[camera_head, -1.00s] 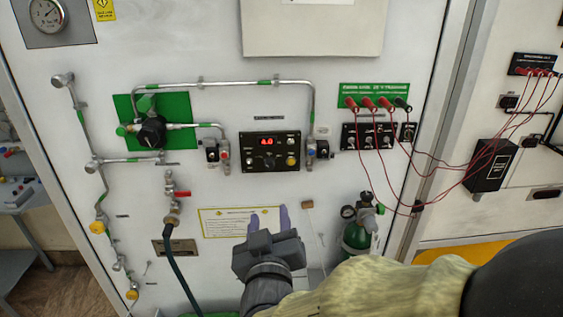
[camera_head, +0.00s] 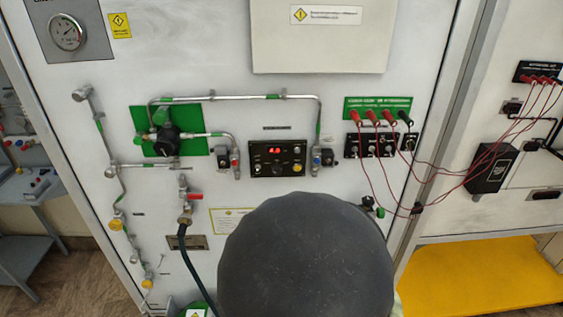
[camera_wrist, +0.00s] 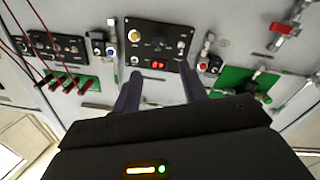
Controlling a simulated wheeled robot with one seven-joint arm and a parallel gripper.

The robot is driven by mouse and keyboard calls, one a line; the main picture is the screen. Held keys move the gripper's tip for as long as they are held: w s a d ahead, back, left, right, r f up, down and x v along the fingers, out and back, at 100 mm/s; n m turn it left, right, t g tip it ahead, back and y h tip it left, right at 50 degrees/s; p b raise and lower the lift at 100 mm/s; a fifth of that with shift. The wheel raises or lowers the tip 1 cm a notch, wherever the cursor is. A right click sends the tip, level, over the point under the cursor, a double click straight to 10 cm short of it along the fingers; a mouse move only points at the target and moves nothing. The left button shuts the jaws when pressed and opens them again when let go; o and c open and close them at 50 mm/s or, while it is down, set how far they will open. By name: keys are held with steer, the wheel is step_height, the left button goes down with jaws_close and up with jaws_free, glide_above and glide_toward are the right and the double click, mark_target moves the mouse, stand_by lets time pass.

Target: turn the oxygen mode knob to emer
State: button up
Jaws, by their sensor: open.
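The black control panel (camera_head: 257,168) with a red digital display (camera_head: 275,151) is on the white wall, under the arched pipe. A dark knob (camera_head: 277,167) sits below the display, small and hard to make out; its setting and labels are unreadable. In the wrist view the panel (camera_wrist: 178,28) appears upside down, with its red display (camera_wrist: 158,65) toward the gripper. My gripper (camera_wrist: 161,84) is open, with two empty, purple-grey fingers apart, pointing toward the panel. I see no contact with the panel. In the head view my own arm hides the gripper.
Red test leads (camera_head: 370,117) hang from the green terminal strip at right. Pipes and a green-backed regulator (camera_head: 167,140) are to the left of the panel. A red-handled valve (camera_head: 195,196) and hose stand below. A large white box (camera_head: 320,45) juts out above.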

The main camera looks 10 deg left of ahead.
mark_target(277, 173)
steer(key=w+p, duration=0.2)
steer(key=w, duration=0.2)
steer(key=w+a+p, duration=0.1)
steer(key=w, duration=0.3)
steer(key=w+a+p, duration=0.1)
steer(key=w+p, duration=0.1)
steer(key=w, duration=0.2)
steer(key=shift+w+a+f+p, duration=0.15)
steer(key=shift+p, duration=0.15)
steer(key=shift+c, duration=0.4)
jaws_close()
